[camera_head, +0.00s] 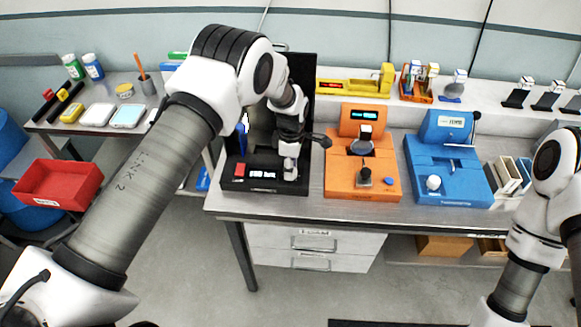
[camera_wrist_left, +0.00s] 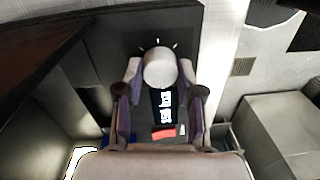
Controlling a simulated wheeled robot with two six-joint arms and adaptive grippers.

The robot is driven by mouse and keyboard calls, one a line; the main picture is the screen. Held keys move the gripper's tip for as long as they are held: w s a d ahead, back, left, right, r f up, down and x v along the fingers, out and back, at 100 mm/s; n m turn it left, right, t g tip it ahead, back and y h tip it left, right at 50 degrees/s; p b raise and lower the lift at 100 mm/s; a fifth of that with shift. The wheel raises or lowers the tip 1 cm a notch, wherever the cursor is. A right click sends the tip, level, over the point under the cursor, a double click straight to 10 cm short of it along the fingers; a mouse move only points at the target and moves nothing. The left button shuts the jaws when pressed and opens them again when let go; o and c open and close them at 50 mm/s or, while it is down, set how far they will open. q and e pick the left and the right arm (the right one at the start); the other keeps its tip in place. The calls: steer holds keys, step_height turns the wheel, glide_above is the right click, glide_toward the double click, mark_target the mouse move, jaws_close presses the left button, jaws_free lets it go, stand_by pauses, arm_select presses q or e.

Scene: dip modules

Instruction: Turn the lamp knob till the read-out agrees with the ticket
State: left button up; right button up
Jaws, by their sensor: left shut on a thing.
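The black device (camera_head: 240,184) stands at the left end of the bench, with a lit read-out (camera_head: 263,173) whose figures are too small to read. My left gripper (camera_head: 290,166) points down at the right part of its top. In the left wrist view, the round pale knob (camera_wrist_left: 160,67) has white tick marks around it and sits between the two fingers of my left gripper (camera_wrist_left: 160,85), which is shut on it. The lit read-out (camera_wrist_left: 166,105) also shows there, turned sideways and unreadable. I cannot make out a ticket. My right gripper is out of view.
An orange device (camera_head: 340,178) and a blue device (camera_head: 450,190) stand to the right on the same bench. A red button (camera_head: 240,170) is on the black device. A red bin (camera_head: 58,186) and a side table with small items are at the left.

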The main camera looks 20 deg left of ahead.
arm_select(q)
steer(key=shift+s+f, duration=0.2)
steer(key=shift+f, duration=0.1)
